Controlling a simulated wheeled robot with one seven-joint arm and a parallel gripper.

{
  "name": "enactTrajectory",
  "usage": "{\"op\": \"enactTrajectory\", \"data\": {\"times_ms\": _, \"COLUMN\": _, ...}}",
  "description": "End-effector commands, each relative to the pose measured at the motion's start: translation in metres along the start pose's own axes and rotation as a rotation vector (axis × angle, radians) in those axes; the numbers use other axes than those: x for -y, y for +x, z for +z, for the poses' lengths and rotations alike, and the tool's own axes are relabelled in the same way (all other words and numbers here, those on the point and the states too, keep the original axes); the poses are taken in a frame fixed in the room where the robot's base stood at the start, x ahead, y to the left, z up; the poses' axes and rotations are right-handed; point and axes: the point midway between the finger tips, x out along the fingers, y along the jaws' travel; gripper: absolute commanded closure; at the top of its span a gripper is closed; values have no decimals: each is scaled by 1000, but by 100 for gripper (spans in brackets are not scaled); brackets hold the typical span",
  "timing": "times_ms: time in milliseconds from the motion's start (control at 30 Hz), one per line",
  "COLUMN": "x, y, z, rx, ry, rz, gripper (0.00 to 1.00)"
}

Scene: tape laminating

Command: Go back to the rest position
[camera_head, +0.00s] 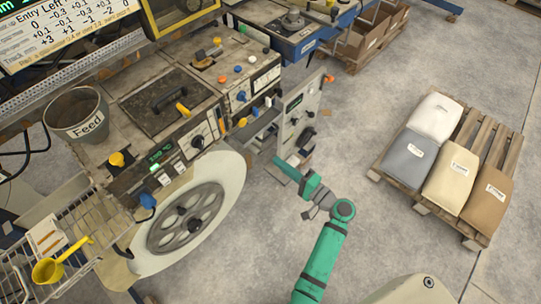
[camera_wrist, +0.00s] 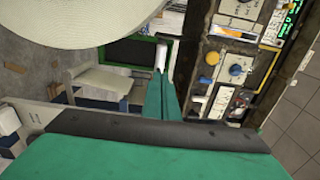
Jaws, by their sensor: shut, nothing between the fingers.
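My green arm reaches up from the bottom of the head view and bends at the elbow. My gripper (camera_head: 287,168) is at its end, over the floor between the machine's large cream wheel (camera_head: 190,220) and the grey control box (camera_head: 298,115). The wrist view also shows my gripper (camera_wrist: 161,75), with its green fingers together and nothing held. In that view the fingertips appear in front of a dark panel with a green frame (camera_wrist: 125,52). I cannot tell how far apart they are.
The machine bench with a Feed bucket (camera_head: 78,115), knobs and levers fills the left. A wire rack (camera_head: 75,235) with a yellow scoop (camera_head: 48,270) is at the lower left. A wooden pallet (camera_head: 505,135) with several sacks stands right. Bare floor lies between.

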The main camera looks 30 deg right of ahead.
Motion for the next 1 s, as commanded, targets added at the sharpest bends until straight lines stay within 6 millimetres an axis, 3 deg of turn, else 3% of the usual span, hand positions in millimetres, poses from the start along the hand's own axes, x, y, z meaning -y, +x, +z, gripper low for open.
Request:
{"op": "enactTrajectory", "data": {"times_ms": 233, "x": 0, "y": -25, "z": 2, "rx": 5, "ry": 0, "rz": 1, "gripper": 100}}
{"op": "enactTrajectory", "data": {"times_ms": 633, "x": -7, "y": -30, "z": 6, "rx": -1, "ry": 0, "rz": 18, "gripper": 100}}
{"op": "enactTrajectory", "data": {"times_ms": 767, "x": -37, "y": -28, "z": 26, "rx": -26, "ry": -10, "rz": 110, "gripper": 100}}
{"op": "enactTrajectory", "data": {"times_ms": 1000, "x": -118, "y": -46, "z": 92, "rx": -98, "ry": -134, "rz": 396, "gripper": 100}}
